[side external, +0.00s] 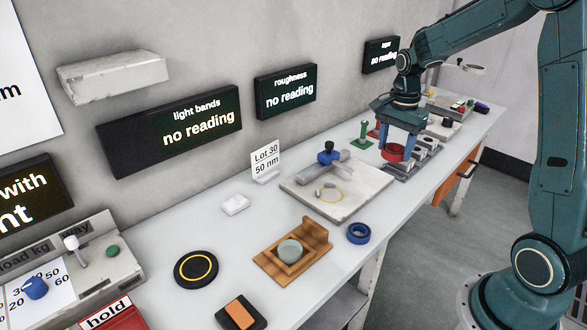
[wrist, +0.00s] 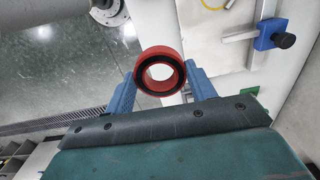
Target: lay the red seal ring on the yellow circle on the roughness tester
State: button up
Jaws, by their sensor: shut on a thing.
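The red seal ring (wrist: 160,72) is held between the two blue fingers of my gripper (wrist: 160,88). In the side external view the ring (side external: 393,153) shows between the fingers, near the grey slotted rack at the back right of the table. My gripper is to the right of and beyond the plate. Part of the yellow circle shows at the wrist view's top edge (wrist: 238,3).
A blue ring (side external: 358,233) lies in front of the plate. A wooden block holding a grey-green disc (side external: 289,250) stands nearer. A green stand (side external: 364,138) is close left of my gripper.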

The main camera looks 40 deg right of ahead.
jog(key=shift+w+a+f+n, duration=0.75)
jog(key=shift+a+f+n, duration=1.2)
jog(key=shift+n, duration=1.1)
jog(key=shift+w+a+f+n, duration=0.7)
jog(key=shift+a+f+n, duration=1.3)
jog(key=shift+n, duration=1.1)
jog(key=shift+w+a+f+n, duration=0.75)
jog(key=shift+a+f+n, duration=0.75)
jog(key=shift+f+n, duration=1.2)
jog(key=shift+r+n, duration=0.35)
jog(key=shift+w+a+r, duration=0.25)
jog(key=shift+w+r, duration=0.1)
jog(key=shift+w, duration=0.15)
jog(key=w+a+r+m, duration=0.1)
jog(key=w+a+r, duration=0.9)
jog(key=r, duration=0.3)
jog(key=shift+w+a+m, duration=0.3)
jog(key=shift+m, duration=0.1)
jog(key=shift+f, duration=0.1)
